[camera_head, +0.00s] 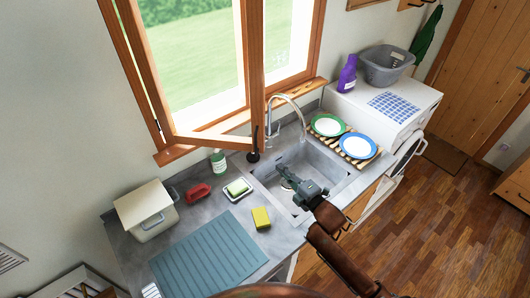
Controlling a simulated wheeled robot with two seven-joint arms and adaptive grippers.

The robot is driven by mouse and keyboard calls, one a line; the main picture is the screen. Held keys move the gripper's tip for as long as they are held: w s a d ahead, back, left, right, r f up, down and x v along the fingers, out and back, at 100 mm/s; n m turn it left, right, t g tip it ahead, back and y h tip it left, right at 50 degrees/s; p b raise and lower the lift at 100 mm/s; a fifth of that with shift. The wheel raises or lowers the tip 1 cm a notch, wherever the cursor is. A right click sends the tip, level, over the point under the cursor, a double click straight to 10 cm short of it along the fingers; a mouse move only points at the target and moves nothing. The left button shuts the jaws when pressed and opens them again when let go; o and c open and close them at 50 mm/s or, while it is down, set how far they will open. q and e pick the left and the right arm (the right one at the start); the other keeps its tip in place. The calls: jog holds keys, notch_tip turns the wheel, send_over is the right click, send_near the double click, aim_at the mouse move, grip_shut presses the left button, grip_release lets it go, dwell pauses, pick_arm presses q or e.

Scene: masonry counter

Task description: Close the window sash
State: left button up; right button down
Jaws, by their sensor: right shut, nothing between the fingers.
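The wooden window sash (256,72) stands open, swung inward from the left side of the window frame (316,42). Its free edge hangs over the counter near the sink, and a dark handle (255,136) shows low on that edge. My right gripper (283,171) is over the sink (325,168), shut and empty, below and to the right of the sash's free edge. It appears apart from the sash. My left gripper is not in view.
The faucet (285,97) rises behind the sink, close to the sash. A green bottle (218,162), soap dish (237,189), yellow sponge (261,218) and red object (197,193) stand left of the sink. A dish rack (343,147) with two plates is on the right.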

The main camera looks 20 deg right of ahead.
jog(key=r, duration=0.1)
jog(key=p, duration=0.3)
send_near(259, 146)
jog(key=shift+n+y, duration=0.4)
jog(key=x, duration=0.5)
jog(key=shift+d+r, duration=0.1)
jog(key=shift+w, duration=0.5)
